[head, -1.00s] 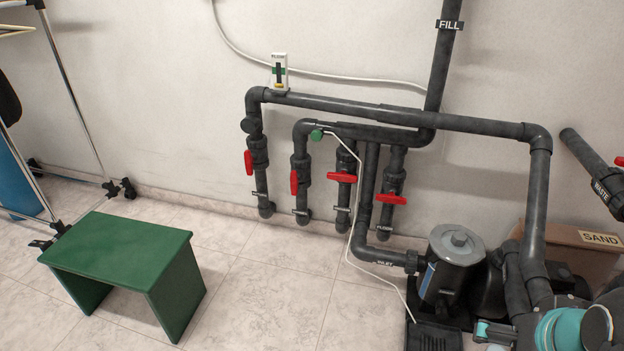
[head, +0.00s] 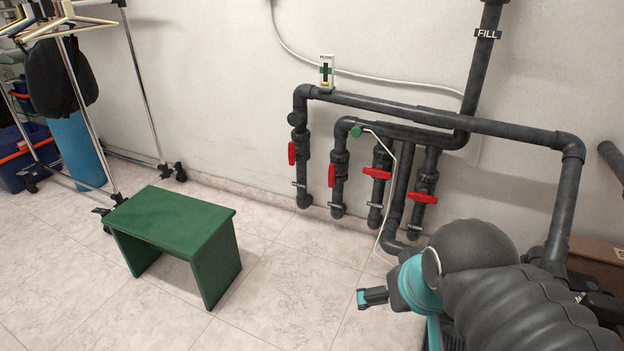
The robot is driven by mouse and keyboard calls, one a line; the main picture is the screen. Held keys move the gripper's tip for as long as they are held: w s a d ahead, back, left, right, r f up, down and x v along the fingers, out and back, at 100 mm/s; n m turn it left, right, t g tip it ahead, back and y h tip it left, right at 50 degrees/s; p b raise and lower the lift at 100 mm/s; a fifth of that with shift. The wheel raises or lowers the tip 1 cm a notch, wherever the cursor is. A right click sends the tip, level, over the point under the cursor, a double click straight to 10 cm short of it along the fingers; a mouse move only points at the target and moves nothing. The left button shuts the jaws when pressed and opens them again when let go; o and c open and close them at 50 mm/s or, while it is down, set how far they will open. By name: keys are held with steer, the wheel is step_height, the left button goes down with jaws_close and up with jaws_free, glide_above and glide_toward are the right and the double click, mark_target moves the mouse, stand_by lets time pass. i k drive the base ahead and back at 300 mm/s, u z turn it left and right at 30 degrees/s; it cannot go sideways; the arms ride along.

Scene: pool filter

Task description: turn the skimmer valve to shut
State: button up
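Several valves with red handles sit on the dark pipes at the wall. The first handle from the left (head: 292,153) and the second (head: 332,175) stand upright, along their pipes. The third handle (head: 377,173) and the fourth (head: 424,197) lie crosswise to their pipes. Small labels hang below the valves, too small to read, so I cannot tell which is the skimmer valve. My gripper (head: 372,297), dark with teal, is at the lower right, in front of and below the valves and apart from them. Whether its fingers are open is unclear.
A green stool (head: 172,222) stands on the tiled floor left of the valves. A clothes rack (head: 135,75) and a blue bin (head: 28,160) are at the left. A white cable (head: 400,180) hangs beside the pipes. The floor between stool and pipes is clear.

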mark_target(333, 173)
steer(key=u, duration=0.6)
steer(key=i, duration=1.3)
steer(key=z, duration=0.45)
